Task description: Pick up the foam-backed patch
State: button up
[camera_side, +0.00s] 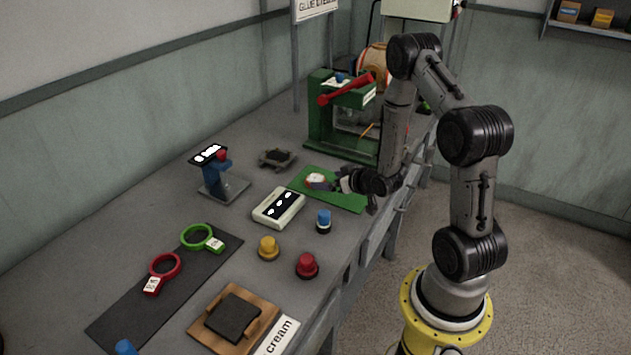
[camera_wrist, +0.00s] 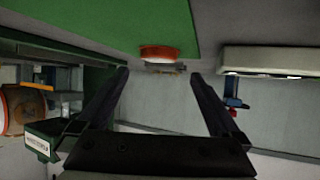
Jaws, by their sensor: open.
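A round orange and white piece, which looks like the foam-backed patch (camera_side: 316,178), lies on the green mat (camera_side: 345,198) in the side view. In the wrist view the patch (camera_wrist: 159,52) shows orange with a white face, near the mat's edge. My gripper (camera_side: 333,184) is low over the mat, just right of the patch and partly in front of it. In the wrist view my gripper (camera_wrist: 160,75) is open, with the patch ahead, roughly centred between the fingers. Nothing is held. I cannot tell whether a fingertip touches it.
A green press (camera_side: 320,130) with a red lever stands behind the mat. A white control box (camera_side: 279,208) and a blue button (camera_side: 323,221) stand in front. A dark stand (camera_side: 277,158) and a blue device (camera_side: 216,178) are to the left.

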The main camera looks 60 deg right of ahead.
aim_at(315, 178)
jog(key=shift+x, duration=2.9)
jog(key=c, duration=1.3)
jog(key=shift+d+r, duration=0.1)
